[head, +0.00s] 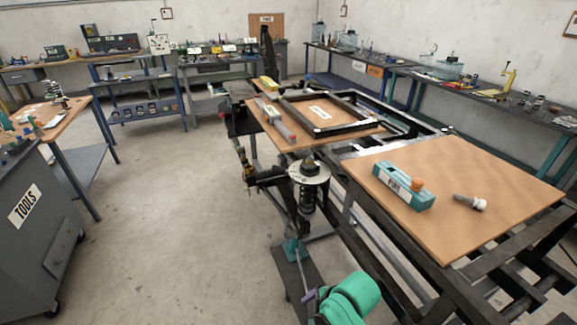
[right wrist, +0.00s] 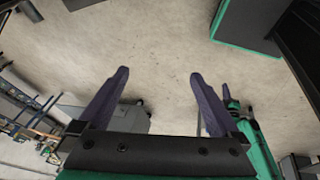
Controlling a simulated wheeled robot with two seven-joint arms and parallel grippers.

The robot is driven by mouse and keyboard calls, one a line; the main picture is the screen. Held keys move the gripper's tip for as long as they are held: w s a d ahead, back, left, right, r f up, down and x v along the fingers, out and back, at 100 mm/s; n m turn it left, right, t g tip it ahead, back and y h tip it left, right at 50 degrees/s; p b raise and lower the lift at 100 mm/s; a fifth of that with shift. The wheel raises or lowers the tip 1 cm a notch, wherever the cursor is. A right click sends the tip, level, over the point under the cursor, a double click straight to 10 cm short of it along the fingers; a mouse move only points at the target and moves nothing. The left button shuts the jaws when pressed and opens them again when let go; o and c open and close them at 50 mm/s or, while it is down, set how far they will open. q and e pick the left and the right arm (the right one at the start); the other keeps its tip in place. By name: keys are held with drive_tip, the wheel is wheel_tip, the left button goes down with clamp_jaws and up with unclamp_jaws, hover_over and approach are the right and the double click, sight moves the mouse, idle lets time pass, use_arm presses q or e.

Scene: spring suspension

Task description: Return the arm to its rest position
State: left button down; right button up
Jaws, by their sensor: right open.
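My right gripper (head: 308,294) shows at the bottom of the head view, with purple fingers beside the green wrist of my right arm (head: 348,298). In the right wrist view the right gripper (right wrist: 158,82) is open, its two purple fingers spread with nothing between them over bare floor. A black coil spring strut (head: 307,200) with a round pale top plate (head: 308,174) stands upright on a stand, above and left of the right arm in the head view. My left gripper cannot be made out in the head view.
A brown-topped bench (head: 480,165) at right carries a teal block (head: 400,187) with an orange knob and a small white-ended part (head: 470,202). A grey tool cabinet (head: 35,235) stands at left. The floor (head: 165,210) between is clear.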

drive_tip(key=s+d+r+m+h, duration=0.1)
drive_tip(key=s+d+m, duration=0.2)
drive_tip(key=d+m, duration=0.3)
drive_tip(key=s+d+r+m+t+h, duration=0.1)
drive_tip(key=s+d+m+h, duration=0.1)
drive_tip(key=d+m, duration=0.35)
drive_tip(key=s+d+r+m+h, duration=0.1)
drive_tip(key=s+d+m, duration=0.2)
drive_tip(key=d+m, duration=0.35)
wheel_tip(320, 180, down, 22)
drive_tip(key=s+f+n+g, duration=0.1)
drive_tip(key=s, duration=0.1)
drive_tip(key=s+d+f+g, duration=0.1)
drive_tip(key=s+d+f, duration=0.1)
drive_tip(key=s+f, duration=1.3)
drive_tip(key=shift+s+d+n+b, duration=0.3)
drive_tip(key=shift+s+d+b, duration=0.1)
drive_tip(key=shift+s, duration=0.6)
drive_tip(key=shift+s, duration=0.1)
